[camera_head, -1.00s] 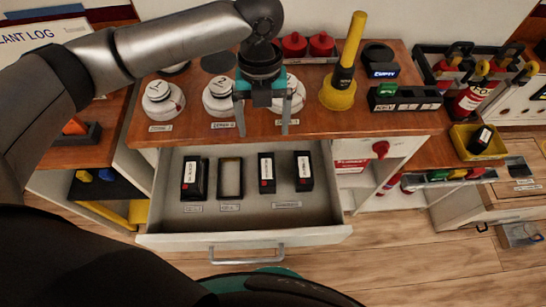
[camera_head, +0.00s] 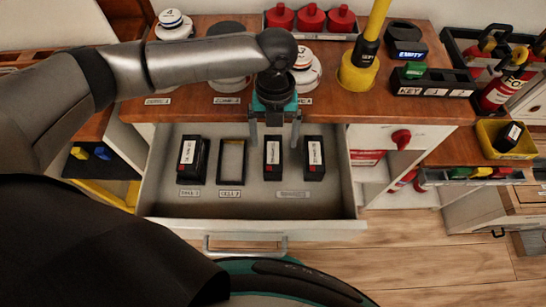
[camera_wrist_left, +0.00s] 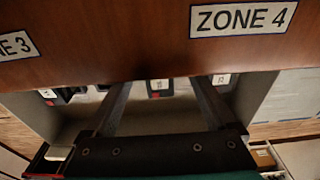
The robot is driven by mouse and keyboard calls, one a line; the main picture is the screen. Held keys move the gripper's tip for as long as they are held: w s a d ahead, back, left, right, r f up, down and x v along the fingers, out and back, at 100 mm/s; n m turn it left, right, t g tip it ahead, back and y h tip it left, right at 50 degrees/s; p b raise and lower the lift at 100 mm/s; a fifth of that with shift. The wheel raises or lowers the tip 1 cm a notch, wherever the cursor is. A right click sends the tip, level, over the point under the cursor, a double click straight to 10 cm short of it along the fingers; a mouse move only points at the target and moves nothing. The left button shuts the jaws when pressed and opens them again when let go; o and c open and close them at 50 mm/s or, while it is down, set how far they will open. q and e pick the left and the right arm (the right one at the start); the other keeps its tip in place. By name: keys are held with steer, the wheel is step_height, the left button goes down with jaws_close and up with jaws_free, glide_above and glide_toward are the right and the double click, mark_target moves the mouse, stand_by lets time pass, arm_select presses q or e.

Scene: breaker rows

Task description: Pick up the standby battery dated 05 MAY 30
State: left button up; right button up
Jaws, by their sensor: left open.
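Several black batteries with white labels and red marks stand in the open drawer (camera_head: 250,208). One battery (camera_head: 188,162) sits in the left holder, by the CELL 1 label. Two more, a middle battery (camera_head: 273,160) and a right battery (camera_head: 314,160), stand to the right. Their dates are too small to read. My left gripper (camera_head: 274,132) is open and empty, its fingers pointing down at the drawer's back edge, just above the middle battery. In the left wrist view a battery (camera_wrist_left: 160,91) shows between the fingers, partly hidden by the wooden top.
An empty holder (camera_head: 232,162) stands by CELL 2. The wooden top (camera_head: 200,107) overhangs the drawer's back and carries detectors and a yellow-handled tool (camera_head: 360,72). A yellow tray (camera_head: 490,138) at the right holds another dark labelled block (camera_head: 508,136). The drawer's front floor is clear.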

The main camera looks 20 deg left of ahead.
mark_target(273, 152)
arm_select(q)
steer(key=shift+f, duration=0.2)
steer(key=shift+s+f, duration=0.2)
steer(key=shift+f, duration=0.2)
steer(key=f+b, duration=0.1)
steer(key=s+f, duration=0.1)
steer(key=f, duration=0.1)
steer(key=shift+f+b, duration=0.3)
steer(key=shift+b, duration=0.05)
steer(key=shift+f, duration=0.2)
jaws_close()
arm_select(e)
steer(key=shift+w+d+f, duration=0.65)
steer(key=shift+w+f, duration=0.15)
steer(key=shift+w, duration=0.2)
arm_select(q)
steer(key=shift+r, duration=0.1)
